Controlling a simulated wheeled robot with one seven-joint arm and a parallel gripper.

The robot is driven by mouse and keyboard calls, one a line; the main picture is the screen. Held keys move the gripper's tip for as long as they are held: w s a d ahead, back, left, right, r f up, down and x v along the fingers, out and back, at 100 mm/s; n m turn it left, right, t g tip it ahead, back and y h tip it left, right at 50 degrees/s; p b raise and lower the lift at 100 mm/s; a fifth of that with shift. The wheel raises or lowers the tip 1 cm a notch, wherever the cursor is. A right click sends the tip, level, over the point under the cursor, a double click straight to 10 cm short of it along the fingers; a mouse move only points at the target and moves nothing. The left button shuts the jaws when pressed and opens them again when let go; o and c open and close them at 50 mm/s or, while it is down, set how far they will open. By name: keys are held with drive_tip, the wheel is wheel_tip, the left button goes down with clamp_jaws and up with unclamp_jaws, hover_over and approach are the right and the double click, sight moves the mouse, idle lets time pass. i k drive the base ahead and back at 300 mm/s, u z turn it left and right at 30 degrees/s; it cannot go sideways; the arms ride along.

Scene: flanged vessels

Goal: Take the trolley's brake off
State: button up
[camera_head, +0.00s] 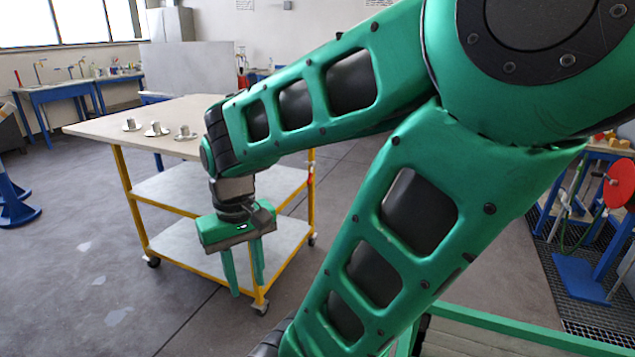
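The trolley (92,129) stands left of centre in the head view, with a pale top, yellow posts, two grey shelves and small dark castors. One castor (260,308) shows at the near corner, another (153,262) at the left. A small red part (311,178) sits on the right post; I cannot tell whether it is the brake. No brake lever is clearly visible, and my arm hides part of the trolley. My gripper (247,288) points down in front of the trolley's near side, above the near castor. Its two green fingers are apart with nothing visible between them.
Several small metal flanged pieces (157,130) stand on the trolley top. Blue workbenches (55,89) line the back left. A blue stand with a red disc (619,184) is at the right. The grey floor left of the trolley is mostly clear.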

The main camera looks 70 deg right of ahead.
sight(311, 175)
drive_tip(key=k, duration=1)
drive_tip(key=z, duration=0.25)
drive_tip(key=i, duration=0.65)
drive_tip(key=z, duration=0.95)
drive_tip(key=i, duration=1.25)
drive_tip(key=z, duration=0.7)
drive_tip(key=i, duration=0.4)
drive_tip(key=z, duration=0.1)
